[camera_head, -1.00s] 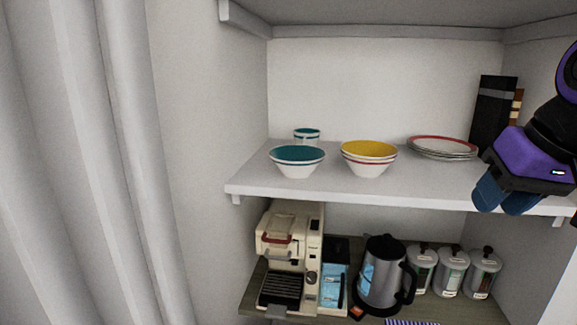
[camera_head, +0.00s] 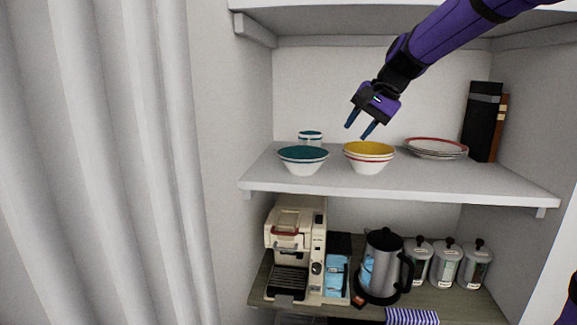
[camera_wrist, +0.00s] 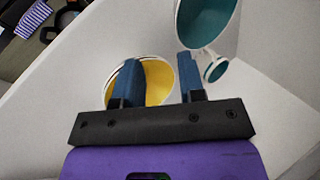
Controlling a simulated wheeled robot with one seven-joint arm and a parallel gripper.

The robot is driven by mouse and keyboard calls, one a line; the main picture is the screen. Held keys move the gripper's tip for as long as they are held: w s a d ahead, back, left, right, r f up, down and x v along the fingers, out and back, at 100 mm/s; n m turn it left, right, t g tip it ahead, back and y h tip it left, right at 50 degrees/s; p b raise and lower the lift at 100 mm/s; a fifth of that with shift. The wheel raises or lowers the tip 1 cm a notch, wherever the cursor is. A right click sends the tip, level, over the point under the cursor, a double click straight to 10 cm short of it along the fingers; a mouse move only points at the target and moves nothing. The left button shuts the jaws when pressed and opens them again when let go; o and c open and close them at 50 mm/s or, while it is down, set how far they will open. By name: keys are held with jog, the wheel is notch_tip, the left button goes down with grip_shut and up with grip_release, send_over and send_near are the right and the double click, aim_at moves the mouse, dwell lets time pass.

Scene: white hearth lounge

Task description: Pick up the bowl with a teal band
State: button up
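The bowl with a teal inside and a teal band (camera_head: 303,160) stands upright on the upper shelf, at the left. It also shows at the top of the wrist view (camera_wrist: 206,20). A white bowl with a yellow inside and a red band (camera_head: 369,158) stands just right of it, apart. My gripper (camera_head: 359,132) is open and empty, pointing down above the yellow bowl. In the wrist view my gripper (camera_wrist: 158,82) has its fingers apart, with the yellow bowl (camera_wrist: 158,84) behind and partly hidden by the left finger.
A teal-rimmed cup (camera_head: 310,138) stands behind the teal bowl. Red-rimmed plates (camera_head: 436,149) and dark books (camera_head: 482,120) are to the right on the shelf (camera_head: 430,183). A coffee machine (camera_head: 294,250), kettle (camera_head: 383,268) and several canisters (camera_head: 446,264) stand below. Another shelf board (camera_head: 330,22) is overhead.

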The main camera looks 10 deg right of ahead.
aim_at(323, 159)
jog(key=x, duration=0.4)
jog(key=w+r+x, duration=0.1)
jog(key=x, duration=0.3)
jog(key=w+a+x, duration=0.1)
jog(key=x, duration=0.4)
jog(key=shift+w+r, duration=0.1)
jog(key=shift+r, duration=0.15)
jog(key=shift+c, duration=0.5)
grip_shut()
